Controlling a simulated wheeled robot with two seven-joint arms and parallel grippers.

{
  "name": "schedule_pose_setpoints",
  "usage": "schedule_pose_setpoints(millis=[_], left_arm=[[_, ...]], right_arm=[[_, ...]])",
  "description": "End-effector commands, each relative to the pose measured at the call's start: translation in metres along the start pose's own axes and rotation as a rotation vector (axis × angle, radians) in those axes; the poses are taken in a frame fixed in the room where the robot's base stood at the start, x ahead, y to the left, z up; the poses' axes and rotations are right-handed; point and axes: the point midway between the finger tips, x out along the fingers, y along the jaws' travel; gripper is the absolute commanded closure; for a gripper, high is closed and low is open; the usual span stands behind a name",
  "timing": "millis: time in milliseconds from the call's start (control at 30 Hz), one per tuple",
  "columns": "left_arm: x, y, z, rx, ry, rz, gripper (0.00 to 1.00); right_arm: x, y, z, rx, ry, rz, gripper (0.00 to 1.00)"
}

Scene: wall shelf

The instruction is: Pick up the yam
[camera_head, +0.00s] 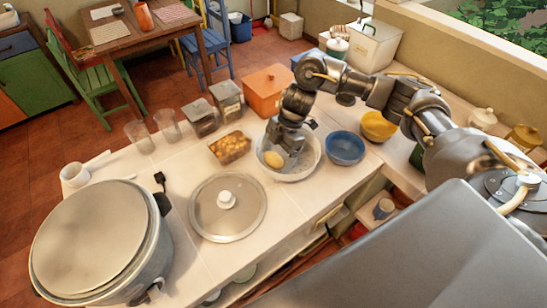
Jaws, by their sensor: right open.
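A yellow-tan rounded item, which looks like the yam (273,160), lies in a pale round bowl (301,174) on the counter. My right gripper (284,156) reaches down into this bowl from above, right beside the yam. The gripper is open. It partly covers the inside of the bowl, and I cannot tell whether a finger touches the yam. My left gripper is not in view.
A blue bowl (345,147) and a yellow bowl (378,126) stand to the right. An orange box (268,91) is behind. A filled container (230,148), a lid (228,208) and a large cooker (100,245) are to the left. Glasses (140,137) stand at the counter's far edge.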

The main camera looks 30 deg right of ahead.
Motion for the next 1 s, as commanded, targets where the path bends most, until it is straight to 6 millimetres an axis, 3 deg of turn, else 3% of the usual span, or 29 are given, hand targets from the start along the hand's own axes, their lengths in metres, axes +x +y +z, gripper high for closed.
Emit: schedule_pose_setpoints(millis=[267, 633, 1000], left_arm=[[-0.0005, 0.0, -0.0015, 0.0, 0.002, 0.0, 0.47], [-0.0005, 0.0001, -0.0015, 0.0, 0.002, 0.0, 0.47], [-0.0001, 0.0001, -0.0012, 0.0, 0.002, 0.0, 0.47]], right_arm=[[0.0042, 0.0003, 0.0, 0.0, 0.0, 0.001, 0.13], [0.0039, 0.0003, 0.0001, 0.0, 0.0, 0.001, 0.6], [-0.0012, 0.001, -0.002, -0.001, 0.0, 0.003, 0.61]])
